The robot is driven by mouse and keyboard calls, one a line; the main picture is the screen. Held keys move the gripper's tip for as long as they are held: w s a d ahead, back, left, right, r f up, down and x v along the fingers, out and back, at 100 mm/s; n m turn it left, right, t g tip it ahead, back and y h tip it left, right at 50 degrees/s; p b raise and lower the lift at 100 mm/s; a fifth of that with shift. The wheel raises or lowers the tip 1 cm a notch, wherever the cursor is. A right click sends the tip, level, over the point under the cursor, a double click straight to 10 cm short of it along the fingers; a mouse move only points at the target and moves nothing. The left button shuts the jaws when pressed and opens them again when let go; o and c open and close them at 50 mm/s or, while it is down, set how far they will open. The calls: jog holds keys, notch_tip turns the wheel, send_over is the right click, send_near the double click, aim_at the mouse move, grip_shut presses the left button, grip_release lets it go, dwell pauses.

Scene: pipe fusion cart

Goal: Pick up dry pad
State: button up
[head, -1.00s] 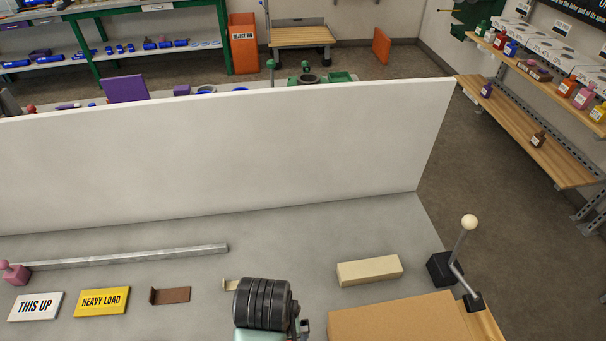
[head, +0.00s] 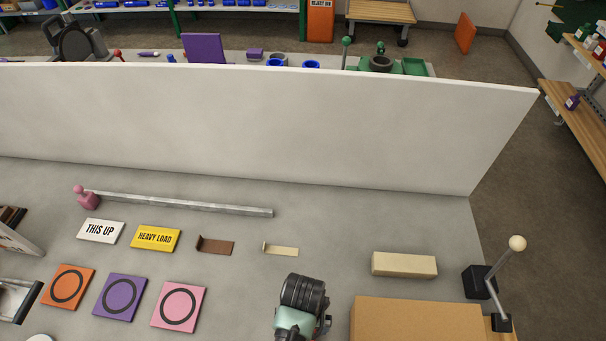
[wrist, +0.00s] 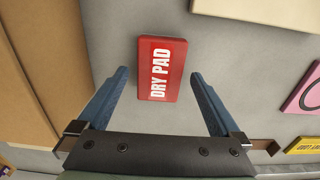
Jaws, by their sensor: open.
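The dry pad (wrist: 161,69) is a small red block with white "DRY PAD" lettering, lying flat on the grey table in the wrist view. My gripper (wrist: 159,75) is open, its two blue fingers on either side of the pad's lower part with a gap at each side. I cannot tell how far above the table the fingertips are. In the head view the pad is not visible, and only a dark and pale green part of my arm shows at the bottom edge.
A cardboard box (head: 415,318) stands close by; it fills the wrist view's left side (wrist: 42,50). A cream block (head: 404,264), brown bracket (head: 216,246), yellow sign (head: 155,239) and pink card (head: 179,306) lie around. A white wall panel (head: 270,125) runs behind.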

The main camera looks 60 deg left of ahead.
jog(key=shift+f, duration=1.4)
jog(key=c, duration=1.4)
jog(key=shift+r, duration=0.15)
notch_tip(320, 180, up, 10)
jog(key=shift+f+b, duration=0.1)
jog(key=shift+b, duration=0.2)
